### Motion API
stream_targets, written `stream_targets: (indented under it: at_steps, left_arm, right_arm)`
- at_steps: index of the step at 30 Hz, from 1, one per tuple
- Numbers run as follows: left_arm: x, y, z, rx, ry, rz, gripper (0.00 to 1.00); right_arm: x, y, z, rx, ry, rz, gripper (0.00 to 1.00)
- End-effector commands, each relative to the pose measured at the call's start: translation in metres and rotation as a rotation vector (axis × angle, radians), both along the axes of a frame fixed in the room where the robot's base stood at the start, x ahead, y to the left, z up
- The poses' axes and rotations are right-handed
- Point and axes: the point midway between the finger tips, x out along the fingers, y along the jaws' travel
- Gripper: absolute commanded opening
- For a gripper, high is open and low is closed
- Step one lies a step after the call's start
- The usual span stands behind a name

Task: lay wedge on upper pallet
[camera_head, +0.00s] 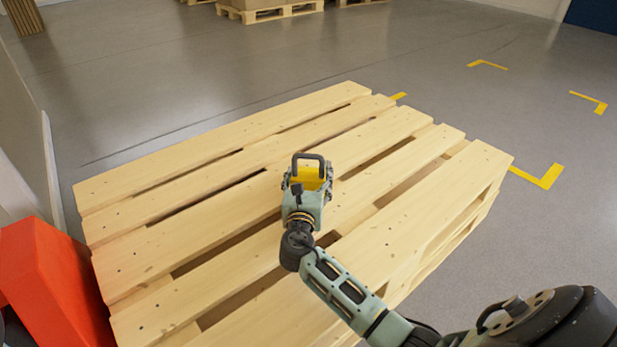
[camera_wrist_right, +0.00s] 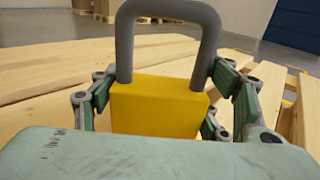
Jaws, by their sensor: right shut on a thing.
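The yellow wedge (camera_head: 308,178) with a dark grey loop handle is over the middle of the upper pallet (camera_head: 215,195). My right gripper (camera_head: 309,184) is shut on the wedge, with fingers on both sides of it. In the right wrist view the yellow wedge (camera_wrist_right: 158,106) sits between the green fingers, its handle rising above. Its underside is hidden, so I cannot tell whether it touches the slats. The upper pallet is light wood with gaps between its slats, and lies on at least one more pallet. My left gripper is not in view.
A red-orange block (camera_head: 45,285) stands at the lower left beside the pallet. Yellow floor markings (camera_head: 540,176) lie on the grey floor at the right. More pallets (camera_head: 270,11) stand at the back. The slats around the wedge are bare.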

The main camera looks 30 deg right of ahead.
Motion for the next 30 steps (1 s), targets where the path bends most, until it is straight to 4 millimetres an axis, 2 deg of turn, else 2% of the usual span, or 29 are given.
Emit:
stream_targets:
  at_steps: [2, 3, 9, 20, 23, 25, 30]
  left_arm:
    - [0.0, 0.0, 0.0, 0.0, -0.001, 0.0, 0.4]
    - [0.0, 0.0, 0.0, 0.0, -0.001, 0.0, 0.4]
    - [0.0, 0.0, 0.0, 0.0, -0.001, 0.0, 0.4]
    - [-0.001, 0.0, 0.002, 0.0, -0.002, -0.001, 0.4]
    - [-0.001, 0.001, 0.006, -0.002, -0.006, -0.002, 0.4]
    - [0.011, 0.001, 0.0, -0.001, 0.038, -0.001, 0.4]
    - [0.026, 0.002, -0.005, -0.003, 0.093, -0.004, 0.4]
  right_arm:
    - [0.0, 0.0, 0.0, -0.002, -0.002, 0.0, 0.28]
    - [0.0, 0.0, -0.001, 0.0, 0.0, 0.0, 0.72]
    - [0.0, 0.0, -0.001, 0.0, 0.0, 0.0, 0.89]
    - [-0.001, 0.001, 0.001, 0.0, 0.0, 0.0, 0.89]
    - [-0.008, 0.007, 0.002, 0.0, 0.001, 0.002, 0.89]
    - [-0.018, 0.014, 0.003, 0.001, 0.003, 0.002, 0.89]
    - [-0.048, 0.037, 0.004, 0.002, 0.004, 0.002, 0.89]
